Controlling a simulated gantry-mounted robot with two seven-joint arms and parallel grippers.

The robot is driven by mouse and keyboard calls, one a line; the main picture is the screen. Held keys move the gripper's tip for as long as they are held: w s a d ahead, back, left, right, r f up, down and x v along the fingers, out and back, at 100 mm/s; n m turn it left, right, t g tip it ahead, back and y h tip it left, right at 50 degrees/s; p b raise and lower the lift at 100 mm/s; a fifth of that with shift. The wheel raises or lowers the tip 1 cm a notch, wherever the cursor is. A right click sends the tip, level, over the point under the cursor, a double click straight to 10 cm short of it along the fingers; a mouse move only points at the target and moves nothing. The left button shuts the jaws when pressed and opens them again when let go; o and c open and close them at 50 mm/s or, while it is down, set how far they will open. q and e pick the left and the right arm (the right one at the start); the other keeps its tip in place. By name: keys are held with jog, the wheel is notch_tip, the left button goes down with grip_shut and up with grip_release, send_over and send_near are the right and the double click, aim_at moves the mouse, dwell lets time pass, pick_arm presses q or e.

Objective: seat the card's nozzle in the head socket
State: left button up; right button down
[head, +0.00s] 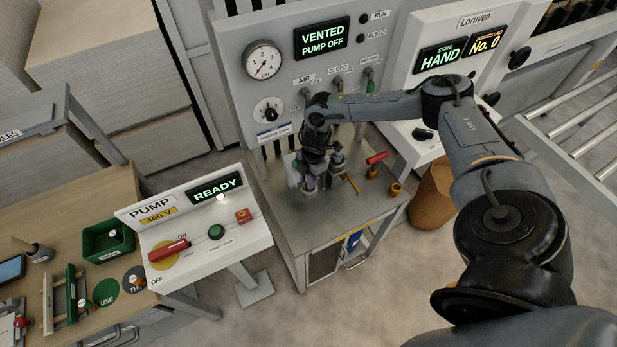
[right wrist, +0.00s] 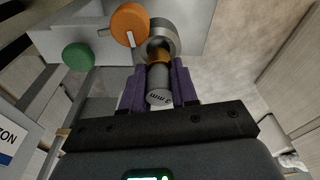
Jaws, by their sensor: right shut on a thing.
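In the right wrist view my right gripper (right wrist: 158,72) has its two purple fingers shut on a grey cylindrical nozzle (right wrist: 160,98), whose near end is marked "2 mm". An orange-brown band shows at the nozzle's far end, right at a round grey metal socket (right wrist: 165,32). I cannot tell whether the nozzle is inside the socket or only against it. In the head view my right gripper (head: 308,184) is low over the metal bench, beside a small grey metal fixture (head: 337,160); the nozzle is hard to make out there. I cannot identify the card. My left gripper is not in view.
An orange disc (right wrist: 130,24) and a green disc (right wrist: 78,56) are close to the socket. On the metal bench (head: 345,213) stand a red-handled part (head: 376,158) and a small orange-brown piece (head: 396,189). The panel display (head: 322,39) reads "VENTED PUMP OFF"; the pump display (head: 216,190) reads "READY".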

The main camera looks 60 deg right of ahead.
dwell(0.5)
jog(key=shift+p, duration=0.3)
dwell(0.4)
dwell(0.8)
jog(key=shift+p, duration=0.55)
jog(key=shift+f, duration=0.45)
dwell(0.4)
jog(key=shift+f+b, duration=0.75)
jog(key=shift+f, duration=0.2)
jog(key=c, duration=0.9)
grip_release()
jog(key=shift+r, duration=0.1)
jog(key=shift+o, duration=0.6)
